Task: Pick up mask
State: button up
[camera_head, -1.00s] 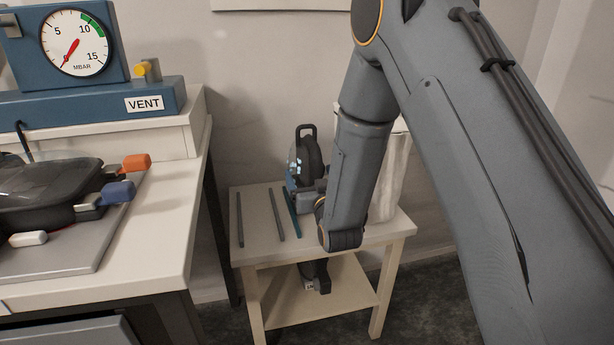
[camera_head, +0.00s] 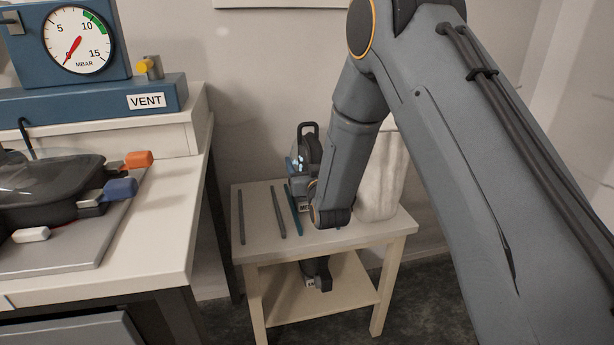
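A dark mask-like piece with a smoky clear visor (camera_head: 45,180) lies on a grey plate (camera_head: 75,262) on the bench at the left, cut off by the picture's edge. I take it to be the mask. Orange (camera_head: 138,160) and blue (camera_head: 120,188) blocks sit along its right side, and a white one (camera_head: 31,235) is in front. My arm reaches down over the small table at the centre, well to the right of it. My gripper cannot be made out; the arm's lower link hides what is behind it.
The small table (camera_head: 260,230) holds thin bars (camera_head: 277,212), a dark device with a loop handle (camera_head: 308,140) partly behind my arm, and a white container (camera_head: 385,180). A black object (camera_head: 317,274) shows below its top.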

jog(key=c, duration=0.6)
jog(key=shift+r, duration=0.15)
